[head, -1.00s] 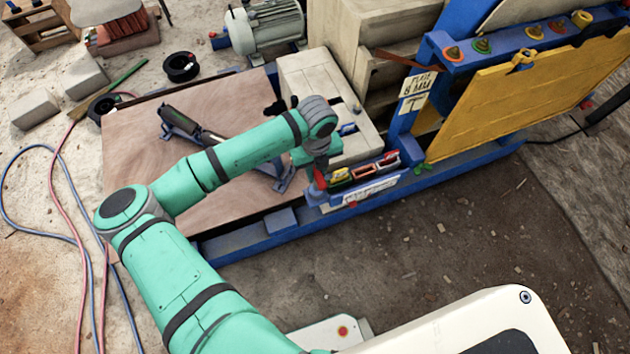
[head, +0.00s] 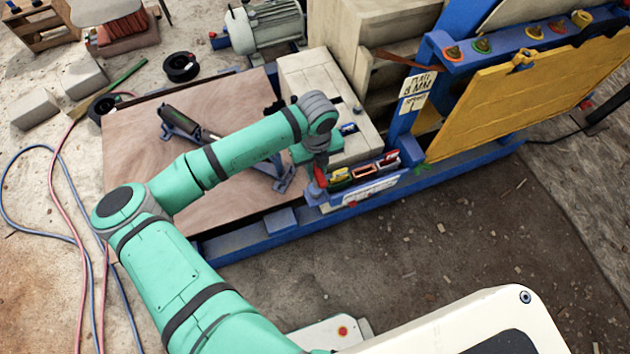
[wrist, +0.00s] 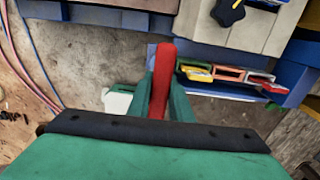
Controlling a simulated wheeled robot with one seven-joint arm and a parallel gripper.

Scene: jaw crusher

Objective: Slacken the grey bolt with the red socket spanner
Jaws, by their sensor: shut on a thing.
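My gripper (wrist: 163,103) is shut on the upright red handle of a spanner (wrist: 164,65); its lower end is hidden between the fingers. In the head view my gripper (head: 318,166) is at the left end of the tool rack (head: 362,190), with a bit of red showing beside it. Several bolts with coloured collars (head: 482,45) stand along the top of the blue beam, up and right of my gripper. I cannot tell which of them is the grey bolt.
The rack, also in the wrist view (wrist: 228,73), has coloured slots with yellow and red pieces. A yellow panel (head: 520,95) hangs below the bolts. A pale block (head: 345,120) stands behind the rack. A wooden board (head: 140,170) lies left. The ground in front is open.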

